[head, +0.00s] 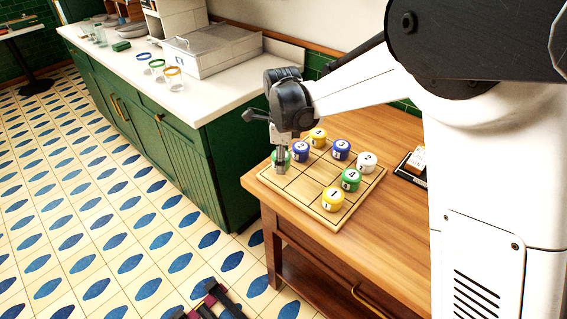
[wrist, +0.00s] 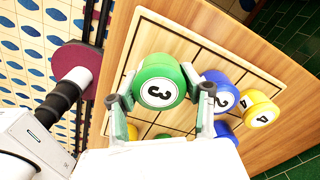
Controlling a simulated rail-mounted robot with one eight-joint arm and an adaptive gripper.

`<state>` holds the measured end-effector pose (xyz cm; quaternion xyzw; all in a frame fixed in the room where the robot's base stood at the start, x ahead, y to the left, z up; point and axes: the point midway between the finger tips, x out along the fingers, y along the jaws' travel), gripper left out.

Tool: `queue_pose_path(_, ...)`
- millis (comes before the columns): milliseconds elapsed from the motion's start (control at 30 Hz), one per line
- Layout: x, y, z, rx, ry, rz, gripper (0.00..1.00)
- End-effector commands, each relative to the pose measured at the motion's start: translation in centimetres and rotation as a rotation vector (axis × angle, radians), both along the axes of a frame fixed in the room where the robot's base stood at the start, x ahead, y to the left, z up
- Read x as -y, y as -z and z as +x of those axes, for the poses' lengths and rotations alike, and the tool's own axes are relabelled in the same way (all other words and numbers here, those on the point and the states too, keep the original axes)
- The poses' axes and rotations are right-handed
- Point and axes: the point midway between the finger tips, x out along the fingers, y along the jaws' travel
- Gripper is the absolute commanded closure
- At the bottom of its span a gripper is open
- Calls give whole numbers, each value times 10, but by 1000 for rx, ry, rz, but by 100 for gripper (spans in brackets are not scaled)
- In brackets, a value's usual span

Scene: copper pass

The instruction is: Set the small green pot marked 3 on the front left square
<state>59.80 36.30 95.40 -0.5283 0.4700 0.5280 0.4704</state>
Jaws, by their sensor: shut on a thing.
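The green pot marked 3 (wrist: 160,80) is between the two fingers of my gripper (head: 281,166), which is shut on it. In the head view the pot (head: 288,156) is partly hidden behind the fingers, over the left part of the wooden board (head: 303,184). The board has dark lines that mark its squares. I cannot tell whether the pot touches the board or hangs just above it. Another green pot (head: 351,180) stands on the board at the right.
A blue pot (head: 302,149) and a yellow pot (head: 317,136) stand close behind my gripper. Another blue pot (head: 341,149), a white pot (head: 366,162) and a yellow pot (head: 332,199) stand farther right. The board's near left squares look bare.

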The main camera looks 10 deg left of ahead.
Motion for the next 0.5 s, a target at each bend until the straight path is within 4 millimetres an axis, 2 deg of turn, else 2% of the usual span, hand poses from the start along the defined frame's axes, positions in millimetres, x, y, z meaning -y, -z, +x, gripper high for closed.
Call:
queue_pose_path(167,0,22,0,0,0,0,89)
queue_pose_path(500,0,26,0,0,0,0,89)
